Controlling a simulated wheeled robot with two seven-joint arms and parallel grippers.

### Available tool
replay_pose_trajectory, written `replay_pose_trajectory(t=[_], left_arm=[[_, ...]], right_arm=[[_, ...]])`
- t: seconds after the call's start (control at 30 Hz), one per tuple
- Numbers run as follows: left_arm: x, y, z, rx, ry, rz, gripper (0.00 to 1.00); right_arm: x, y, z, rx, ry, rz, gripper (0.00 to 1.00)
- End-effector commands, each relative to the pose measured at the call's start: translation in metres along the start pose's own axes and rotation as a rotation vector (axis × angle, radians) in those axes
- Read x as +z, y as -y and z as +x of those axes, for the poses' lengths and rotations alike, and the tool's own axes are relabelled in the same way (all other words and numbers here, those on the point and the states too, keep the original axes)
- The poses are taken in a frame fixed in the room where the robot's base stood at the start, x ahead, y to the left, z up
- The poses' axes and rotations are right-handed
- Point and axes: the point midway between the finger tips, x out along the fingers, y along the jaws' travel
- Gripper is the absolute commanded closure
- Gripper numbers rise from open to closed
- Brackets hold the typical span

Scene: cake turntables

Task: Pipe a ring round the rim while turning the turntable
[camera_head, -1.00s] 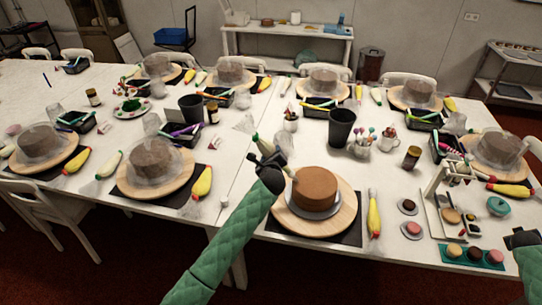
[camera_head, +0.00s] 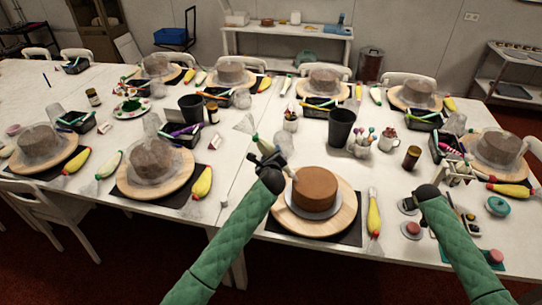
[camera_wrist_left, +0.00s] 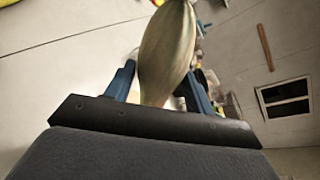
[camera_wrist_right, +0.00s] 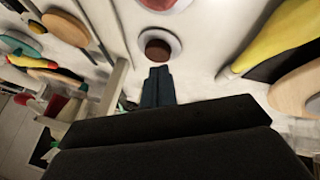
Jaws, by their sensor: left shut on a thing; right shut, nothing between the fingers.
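The brown cake (camera_head: 315,186) sits on a grey disc on a round wooden turntable (camera_head: 338,222), right of centre in the head view. No piped ring shows on its top. My left gripper (camera_head: 276,160) is shut on a pale piping bag (camera_wrist_left: 167,50), just left of the cake. The bag's tip is near the cake's upper left edge; whether it touches is unclear. My right gripper (camera_wrist_right: 157,72) is shut and empty, right of the turntable. In the right wrist view its fingertips point at a brown round sweet (camera_wrist_right: 157,50) on a small plate.
A yellow piping bag (camera_head: 374,215) lies between the turntable and my right arm. A black cup (camera_head: 342,127) stands behind the cake. Other covered cakes stand around the table.

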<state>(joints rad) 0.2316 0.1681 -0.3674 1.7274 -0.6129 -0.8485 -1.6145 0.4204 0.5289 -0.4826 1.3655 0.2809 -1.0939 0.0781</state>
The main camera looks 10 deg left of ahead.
Motion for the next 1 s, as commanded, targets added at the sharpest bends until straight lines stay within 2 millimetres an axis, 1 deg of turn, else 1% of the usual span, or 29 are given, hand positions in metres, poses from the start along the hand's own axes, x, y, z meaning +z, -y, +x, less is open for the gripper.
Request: replay_pose_trajectory(t=[0.03,0.17,0.3,0.37,0.4,0.47,0.5,0.57,0.6,0.67,0.7,0.77,0.8,0.9,1.0], left_arm=[[0.001,0.001,0.000,-0.001,0.001,0.000,0.54],[0.001,0.001,0.000,-0.001,0.001,0.000,0.54],[0.001,0.001,0.000,-0.001,0.001,0.000,0.54],[0.001,0.001,0.000,-0.001,0.001,0.000,0.54],[0.001,0.001,0.000,-0.001,0.001,0.000,0.54],[0.001,0.001,0.000,-0.001,0.001,0.000,0.54],[0.001,0.001,0.000,-0.001,0.001,0.000,0.54],[0.001,0.001,0.000,-0.001,0.001,0.000,0.54],[0.001,0.001,0.000,-0.001,0.001,0.000,0.54],[0.001,0.001,0.000,-0.001,0.001,0.000,0.54],[0.001,0.001,0.000,-0.001,0.001,0.000,0.54],[0.001,0.001,0.000,-0.001,0.001,0.000,0.54],[0.001,0.001,0.000,-0.001,0.001,0.000,0.54],[0.001,0.001,0.000,-0.001,0.001,0.000,0.54],[0.001,0.001,0.000,-0.001,0.001,0.000,0.54]], right_arm=[[-0.010,0.019,-0.005,-0.022,0.004,-0.007,1.00],[-0.029,0.065,-0.018,-0.077,0.024,-0.023,1.00],[-0.048,0.116,-0.035,-0.133,0.050,-0.046,1.00],[-0.054,0.137,-0.043,-0.157,0.064,-0.058,1.00],[-0.056,0.152,-0.048,-0.172,0.076,-0.066,1.00],[-0.059,0.176,-0.055,-0.196,0.095,-0.076,1.00],[-0.059,0.191,-0.059,-0.212,0.112,-0.082,1.00],[-0.056,0.215,-0.064,-0.235,0.140,-0.089,1.00],[-0.055,0.231,-0.068,-0.250,0.158,-0.095,1.00],[-0.052,0.253,-0.074,-0.270,0.186,-0.102,1.00],[-0.050,0.269,-0.079,-0.283,0.206,-0.109,1.00],[-0.046,0.291,-0.086,-0.303,0.236,-0.120,1.00],[-0.044,0.306,-0.091,-0.314,0.255,-0.127,1.00],[-0.036,0.341,-0.105,-0.340,0.306,-0.148,1.00],[-0.030,0.371,-0.118,-0.360,0.349,-0.170,1.00]])
